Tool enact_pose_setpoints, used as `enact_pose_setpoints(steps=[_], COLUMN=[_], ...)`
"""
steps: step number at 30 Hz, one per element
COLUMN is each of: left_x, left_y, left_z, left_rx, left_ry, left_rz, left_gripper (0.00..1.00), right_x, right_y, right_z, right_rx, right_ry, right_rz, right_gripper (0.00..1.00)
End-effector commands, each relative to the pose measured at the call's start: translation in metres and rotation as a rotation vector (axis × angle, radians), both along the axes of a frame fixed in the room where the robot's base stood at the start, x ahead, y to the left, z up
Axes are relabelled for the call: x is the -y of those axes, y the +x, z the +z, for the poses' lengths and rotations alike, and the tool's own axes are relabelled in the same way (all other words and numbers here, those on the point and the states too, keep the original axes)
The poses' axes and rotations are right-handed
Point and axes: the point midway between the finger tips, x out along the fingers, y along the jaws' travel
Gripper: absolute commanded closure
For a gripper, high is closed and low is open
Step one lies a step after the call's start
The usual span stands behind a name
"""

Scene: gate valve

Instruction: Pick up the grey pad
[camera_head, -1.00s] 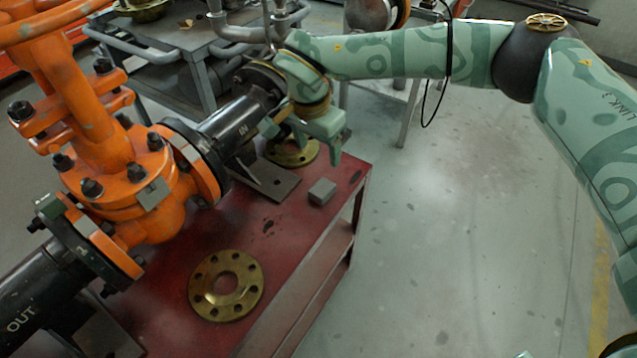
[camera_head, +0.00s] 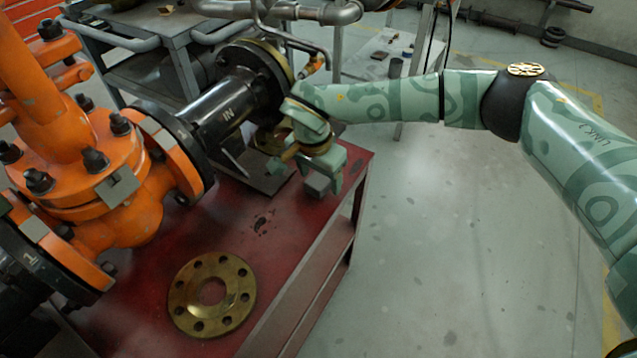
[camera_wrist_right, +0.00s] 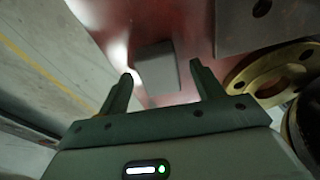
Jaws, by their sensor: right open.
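The grey pad (camera_head: 317,184) is a small block on the red bench top near its right edge, partly hidden by my right gripper in the head view. My right gripper (camera_head: 308,178) is open and stands just over the pad. In the right wrist view the pad (camera_wrist_right: 157,68) lies ahead of the open fingers (camera_wrist_right: 161,84), roughly between their tips and slightly beyond them. Whether the fingers stand at the pad's height cannot be told. My left gripper is not in view.
The orange valve (camera_head: 100,185) with its black pipe (camera_head: 225,112) fills the left. A brass flange (camera_head: 212,294) lies on the red bench (camera_head: 262,225). Another brass flange (camera_wrist_right: 262,72) is close to the right gripper. Open floor (camera_head: 440,240) lies right of the bench.

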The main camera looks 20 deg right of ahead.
Motion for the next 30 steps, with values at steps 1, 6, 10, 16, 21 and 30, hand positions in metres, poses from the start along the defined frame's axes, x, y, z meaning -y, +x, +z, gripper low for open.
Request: enact_pose_setpoints(steps=[1, 6, 10, 16, 21, 30], left_x=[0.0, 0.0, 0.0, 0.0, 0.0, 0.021], left_y=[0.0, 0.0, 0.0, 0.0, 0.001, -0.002], left_z=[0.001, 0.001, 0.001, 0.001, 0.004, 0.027], left_rx=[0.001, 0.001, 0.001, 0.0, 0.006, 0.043], left_ry=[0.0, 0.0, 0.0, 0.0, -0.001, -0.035], left_rz=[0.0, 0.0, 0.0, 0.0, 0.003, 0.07], left_gripper=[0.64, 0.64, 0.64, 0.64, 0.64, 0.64], right_x=[0.0, 0.0, 0.0, 0.0, 0.0, 0.008], right_y=[0.0, 0.0, 0.0, 0.0, 0.0, -0.021], right_z=[0.002, 0.002, 0.002, 0.002, 0.01, 0.073], right_rx=[0.002, 0.002, 0.002, 0.002, 0.004, 0.012], right_ry=[0.0, 0.0, 0.0, 0.0, 0.0, -0.001], right_rz=[0.0, 0.0, 0.0, 0.0, 0.001, 0.002], right_gripper=[0.34, 0.59, 0.82, 0.82, 0.82, 0.82])
